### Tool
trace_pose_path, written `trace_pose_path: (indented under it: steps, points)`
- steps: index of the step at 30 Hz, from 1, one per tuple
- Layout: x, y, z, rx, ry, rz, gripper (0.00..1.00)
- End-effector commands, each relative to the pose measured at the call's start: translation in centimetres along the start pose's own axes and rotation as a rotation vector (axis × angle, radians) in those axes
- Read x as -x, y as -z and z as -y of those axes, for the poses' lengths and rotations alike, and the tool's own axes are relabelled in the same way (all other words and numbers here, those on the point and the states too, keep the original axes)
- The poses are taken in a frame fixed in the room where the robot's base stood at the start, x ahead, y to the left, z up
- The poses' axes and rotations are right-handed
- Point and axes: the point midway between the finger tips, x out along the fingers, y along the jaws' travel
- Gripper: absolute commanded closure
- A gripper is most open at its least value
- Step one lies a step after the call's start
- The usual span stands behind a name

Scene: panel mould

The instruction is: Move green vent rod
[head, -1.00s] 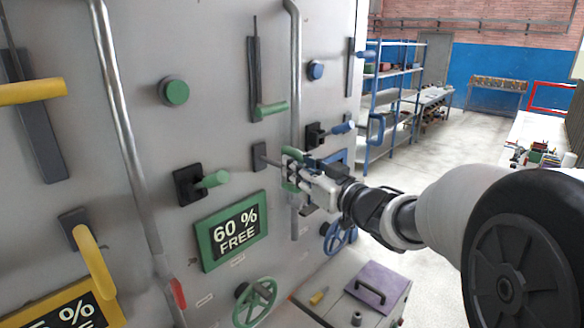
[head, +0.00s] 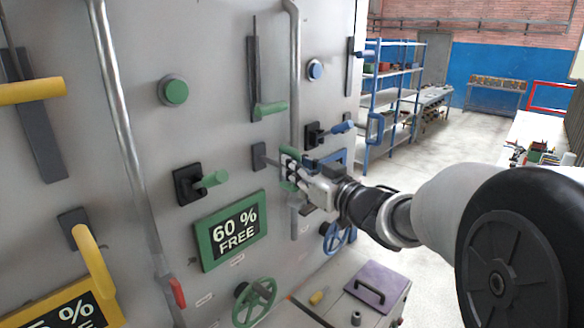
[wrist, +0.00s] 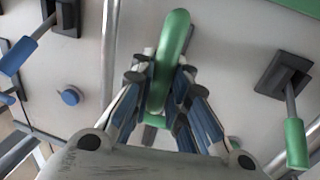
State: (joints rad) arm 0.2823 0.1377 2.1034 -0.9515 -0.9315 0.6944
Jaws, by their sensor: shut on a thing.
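The green vent rod shows in the wrist view as a green looped handle (wrist: 172,50) between my fingers. In the head view its thin grey stem reaches out from a dark plate (head: 259,156) on the panel, and its green grip (head: 287,176) is mostly hidden by my fingers. My gripper (head: 293,172) is shut on this grip, with a finger on each side in the wrist view (wrist: 158,90). The grip stands off the panel face.
A green lever (head: 214,179) and a 60 % FREE sign (head: 233,231) sit left of my gripper. A vertical pipe (head: 295,80) runs close behind it. A green slide handle (head: 270,109) is above, a green handwheel (head: 254,302) below. Blue controls (head: 341,127) lie to the right.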

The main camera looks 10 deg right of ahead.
Motion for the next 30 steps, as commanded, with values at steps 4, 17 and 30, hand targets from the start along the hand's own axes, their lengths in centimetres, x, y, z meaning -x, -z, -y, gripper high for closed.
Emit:
trace_pose_path:
  steps: [4,17,30]
  points:
    - [-3.2,0.7,0.8,0.002,0.006,-0.015,1.00]
    - [-6.7,0.9,1.4,0.003,0.003,-0.018,1.00]
    - [-6.7,0.9,1.4,0.004,0.003,-0.017,0.64]
